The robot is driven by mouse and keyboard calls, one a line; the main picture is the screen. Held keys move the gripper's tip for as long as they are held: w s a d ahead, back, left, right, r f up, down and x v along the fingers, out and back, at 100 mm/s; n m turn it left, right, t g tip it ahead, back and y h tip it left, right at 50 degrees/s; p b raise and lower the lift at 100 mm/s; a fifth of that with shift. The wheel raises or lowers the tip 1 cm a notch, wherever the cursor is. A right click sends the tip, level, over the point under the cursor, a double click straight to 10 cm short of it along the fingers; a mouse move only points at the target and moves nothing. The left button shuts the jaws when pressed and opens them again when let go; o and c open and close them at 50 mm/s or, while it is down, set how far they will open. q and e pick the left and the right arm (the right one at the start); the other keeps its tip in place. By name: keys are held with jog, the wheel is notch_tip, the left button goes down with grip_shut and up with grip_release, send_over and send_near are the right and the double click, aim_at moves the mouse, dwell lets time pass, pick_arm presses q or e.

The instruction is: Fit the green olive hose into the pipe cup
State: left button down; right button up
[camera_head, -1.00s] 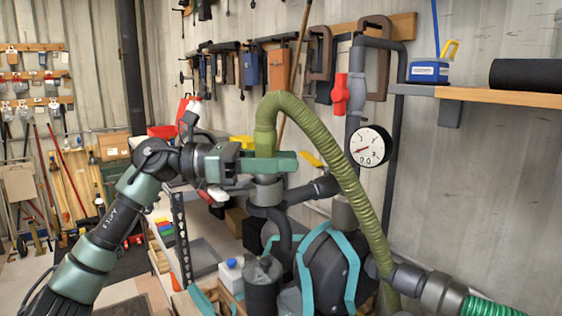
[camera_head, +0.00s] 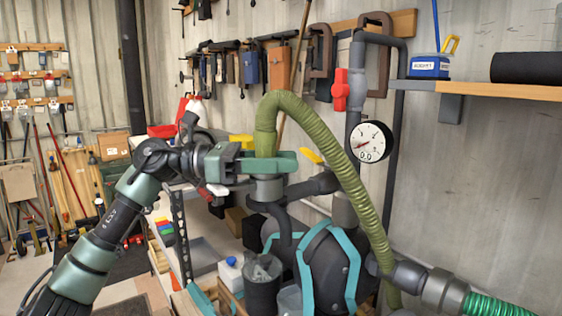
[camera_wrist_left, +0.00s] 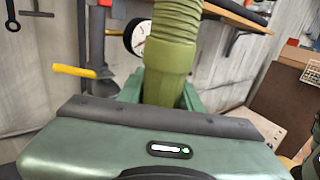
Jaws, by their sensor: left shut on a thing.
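The green olive hose (camera_head: 325,148) is ribbed and arches up from the lower right, then bends down to its smooth end. My left gripper (camera_head: 270,163) is shut around that end, just above the grey pipe cup (camera_head: 267,188). The hose end points down and looks in line with the cup. My fingers hide the hose's lower tip, so I cannot tell if it is inside the cup. In the left wrist view the hose (camera_wrist_left: 170,60) stands upright between the green fingers (camera_wrist_left: 160,92); the cup is hidden there. My right gripper is not in view.
A round pressure gauge (camera_head: 371,141) and a red valve handle (camera_head: 340,90) are on the pipes at right. A wooden shelf (camera_head: 500,91) holds a blue box (camera_head: 429,66). A black tank with teal straps (camera_head: 328,262) stands below the cup. A yellow handle (camera_head: 312,156) is beside the gripper.

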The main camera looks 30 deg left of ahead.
pick_arm(q)
jog(key=shift+f, duration=0.1)
jog(key=c, duration=0.9)
grip_release()
jog(key=shift+s+a+f, duration=0.15)
jog(key=shift+a, duration=0.15)
jog(key=b+v, duration=0.3)
jog(key=v, duration=0.4)
jog(key=shift+s+b, duration=0.15)
jog(key=shift+b, duration=0.2)
